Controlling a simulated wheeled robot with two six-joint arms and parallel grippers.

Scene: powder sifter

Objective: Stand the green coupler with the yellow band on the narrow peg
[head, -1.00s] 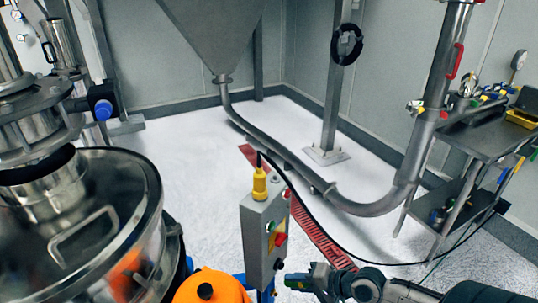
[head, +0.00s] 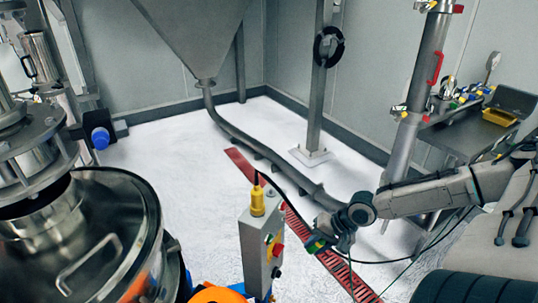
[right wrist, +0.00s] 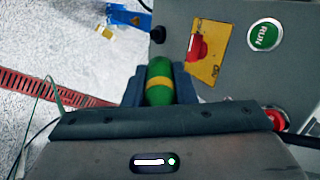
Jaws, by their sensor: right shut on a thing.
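The green coupler with the yellow band (right wrist: 159,82) is between the fingers of my right gripper (right wrist: 160,88) in the right wrist view, its long side pointing away from the palm. In the head view, my right gripper (head: 312,244) is just right of the grey control box, with a small green patch of the coupler (head: 315,245) showing. The gripper is shut on the coupler and holds it above the floor. I cannot make out the narrow peg in either view. My left gripper is not in view.
The grey control box (head: 257,262), with buttons and a yellow top fitting (head: 257,203), stands close beside the gripper. A steel sifter (head: 105,190) fills the left. A steel side table (head: 452,135) stands at the right. Cables hang near my right arm. White floor (head: 200,150) lies open behind.

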